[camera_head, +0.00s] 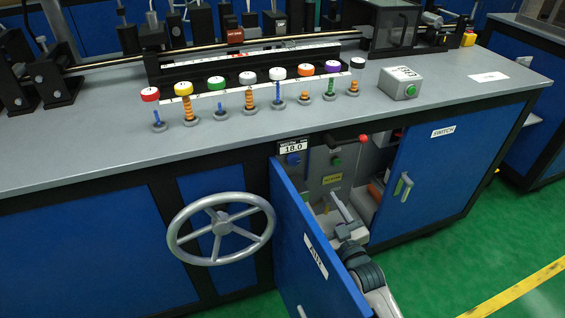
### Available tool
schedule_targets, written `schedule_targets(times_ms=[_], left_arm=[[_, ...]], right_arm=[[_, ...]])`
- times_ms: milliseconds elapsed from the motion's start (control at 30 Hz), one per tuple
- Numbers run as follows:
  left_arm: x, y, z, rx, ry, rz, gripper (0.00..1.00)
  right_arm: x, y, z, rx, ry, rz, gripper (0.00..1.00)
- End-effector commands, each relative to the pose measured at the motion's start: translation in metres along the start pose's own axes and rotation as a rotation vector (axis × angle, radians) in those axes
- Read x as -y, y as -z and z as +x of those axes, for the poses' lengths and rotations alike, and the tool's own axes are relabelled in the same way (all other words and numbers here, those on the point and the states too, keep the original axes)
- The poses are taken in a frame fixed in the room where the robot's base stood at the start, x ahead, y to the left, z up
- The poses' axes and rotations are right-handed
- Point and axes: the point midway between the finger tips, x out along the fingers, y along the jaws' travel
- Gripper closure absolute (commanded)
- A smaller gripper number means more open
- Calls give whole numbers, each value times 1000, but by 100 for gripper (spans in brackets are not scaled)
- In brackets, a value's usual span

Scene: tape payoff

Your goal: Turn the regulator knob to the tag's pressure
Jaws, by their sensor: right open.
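The regulator is inside the open cabinet, with a display (292,147) that reads 18.0 under small text I cannot read. A blue knob (293,160), likely the regulator's, sits just below the display, partly in shadow and close to the AIR door's top edge. A small yellow tag (331,179) is on the grey panel to the right; its text is too small to read. My right gripper (336,203) is open and appears empty, in the cabinet opening below and right of the knob, apart from it. My left gripper is not in view.
The blue AIR door (313,255) stands open, left of my right arm. A grey handwheel (220,228) is left of it. The SWITCH door (425,155) is on the right. A red-ended lever (362,139) and green button (336,162) are near the knob. The bench top (90,140) overhangs the cabinet.

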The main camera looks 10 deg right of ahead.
Motion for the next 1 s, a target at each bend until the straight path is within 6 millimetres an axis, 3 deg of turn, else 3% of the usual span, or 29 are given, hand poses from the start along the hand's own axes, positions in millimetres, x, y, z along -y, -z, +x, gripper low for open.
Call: schedule_targets(times_ms=[667,1000], left_arm=[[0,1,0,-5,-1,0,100],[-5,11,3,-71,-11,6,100]], right_arm=[[0,-1,4,0,0,0,48],[0,0,43,-2,-1,0,48]])
